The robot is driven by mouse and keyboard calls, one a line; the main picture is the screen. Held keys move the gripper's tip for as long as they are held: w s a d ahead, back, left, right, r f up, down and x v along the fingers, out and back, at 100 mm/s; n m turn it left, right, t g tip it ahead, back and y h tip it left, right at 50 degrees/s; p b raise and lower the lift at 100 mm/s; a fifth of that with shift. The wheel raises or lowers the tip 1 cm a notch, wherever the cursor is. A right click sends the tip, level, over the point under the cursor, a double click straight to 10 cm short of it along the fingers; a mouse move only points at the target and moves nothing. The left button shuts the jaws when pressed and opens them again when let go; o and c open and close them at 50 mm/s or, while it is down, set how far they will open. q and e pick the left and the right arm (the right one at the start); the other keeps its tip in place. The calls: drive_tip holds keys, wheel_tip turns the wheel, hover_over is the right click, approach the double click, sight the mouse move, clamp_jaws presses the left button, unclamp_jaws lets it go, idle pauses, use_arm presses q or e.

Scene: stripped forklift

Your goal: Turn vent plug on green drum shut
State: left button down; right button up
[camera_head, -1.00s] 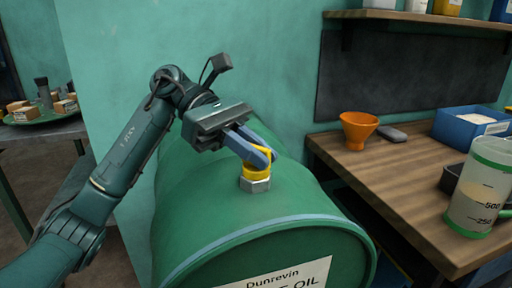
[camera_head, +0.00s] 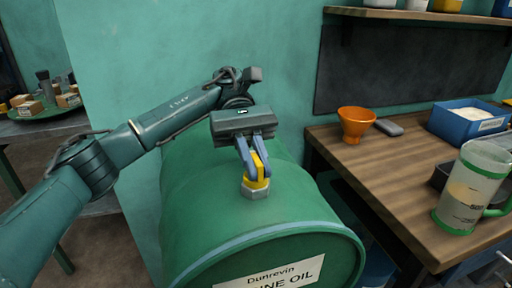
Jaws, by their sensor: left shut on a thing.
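The green drum (camera_head: 210,205) lies on its side at the middle of the head view, with a white label on its near end. The vent plug (camera_head: 253,185) is a yellow handle on a grey hex base on top of the drum. My left gripper (camera_head: 261,178) comes down from above, its two blue-grey fingers shut on the yellow handle. The fingers hide part of the handle. My right gripper is not in view.
A wooden bench (camera_head: 408,172) stands to the right, holding an orange funnel (camera_head: 355,123), a blue bin (camera_head: 465,121) and a clear measuring jug (camera_head: 470,190). A green wall is close behind the drum. A table with a green tray (camera_head: 45,112) stands at far left.

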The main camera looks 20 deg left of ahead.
use_arm(q)
drive_tip(key=shift+y, duration=0.3)
drive_tip(key=c, duration=1.5)
unclamp_jaws()
